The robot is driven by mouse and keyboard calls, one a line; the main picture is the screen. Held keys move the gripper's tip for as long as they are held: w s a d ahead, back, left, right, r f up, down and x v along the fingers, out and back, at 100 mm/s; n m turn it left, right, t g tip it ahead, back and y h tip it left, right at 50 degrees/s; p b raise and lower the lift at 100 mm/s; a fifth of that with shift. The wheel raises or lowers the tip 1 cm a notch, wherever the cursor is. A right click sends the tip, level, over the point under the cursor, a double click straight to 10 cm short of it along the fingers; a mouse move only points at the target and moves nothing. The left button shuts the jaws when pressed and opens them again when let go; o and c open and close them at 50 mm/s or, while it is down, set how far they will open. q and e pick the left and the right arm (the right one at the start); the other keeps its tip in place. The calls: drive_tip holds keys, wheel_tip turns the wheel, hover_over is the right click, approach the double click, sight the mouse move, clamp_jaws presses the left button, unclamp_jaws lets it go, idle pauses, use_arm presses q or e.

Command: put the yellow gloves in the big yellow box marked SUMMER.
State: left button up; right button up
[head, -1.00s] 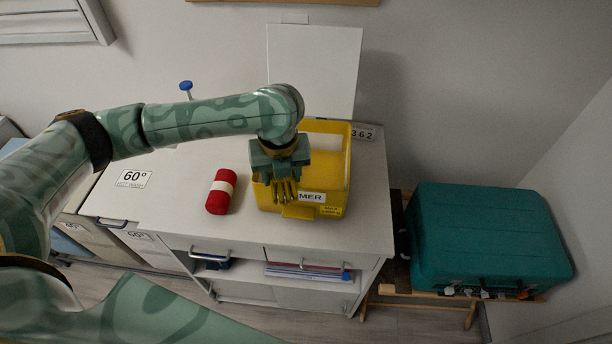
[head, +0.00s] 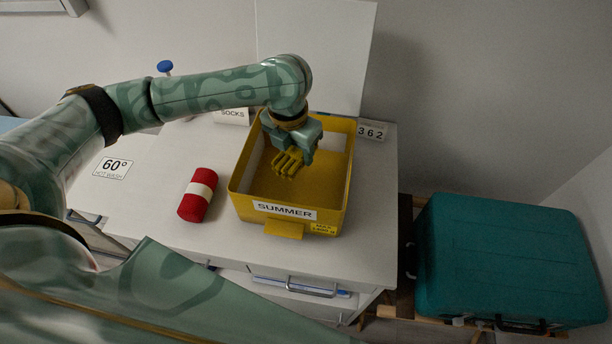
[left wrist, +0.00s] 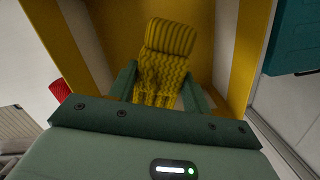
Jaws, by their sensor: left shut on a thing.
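The big yellow box (head: 285,212) marked SUMMER stands open on the white cabinet top. My left gripper (head: 292,156) is over the box's open top, pointing down. It is shut on the yellow gloves (head: 288,163), which hang from its fingers within the box's outline. In the left wrist view the gloves (left wrist: 163,60) sit between my two fingers, their ribbed cuff toward the top of the picture, with the box walls (left wrist: 248,50) around them. I cannot tell whether the gloves touch the box floor. My right gripper is not in view.
A red roll with a white band (head: 198,195) lies left of the box. A SOCKS label (head: 232,117) and a 362 plate (head: 372,131) are behind. A teal case (head: 510,258) stands at right. The cabinet top (head: 150,200) has free room at left.

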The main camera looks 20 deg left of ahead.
use_arm(q)
drive_tip(key=f, duration=0.2)
drive_tip(key=f+b, duration=0.1)
drive_tip(key=f, duration=0.1)
drive_tip(key=f+b, duration=0.1)
drive_tip(key=f, duration=0.1)
drive_tip(key=shift+w+f, duration=0.1)
drive_tip(key=shift+w, duration=0.15)
wheel_tip(320, 180, down, 4)
drive_tip(key=shift+w+f+b, duration=0.1)
drive_tip(key=shift+f+b, duration=0.15)
drive_tip(key=shift+b, duration=0.8)
drive_tip(key=shift+r, duration=0.1)
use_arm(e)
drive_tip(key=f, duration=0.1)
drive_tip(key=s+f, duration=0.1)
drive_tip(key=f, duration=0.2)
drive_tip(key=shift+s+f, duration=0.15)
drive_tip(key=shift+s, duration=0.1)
use_arm(q)
drive_tip(key=o, duration=1.1)
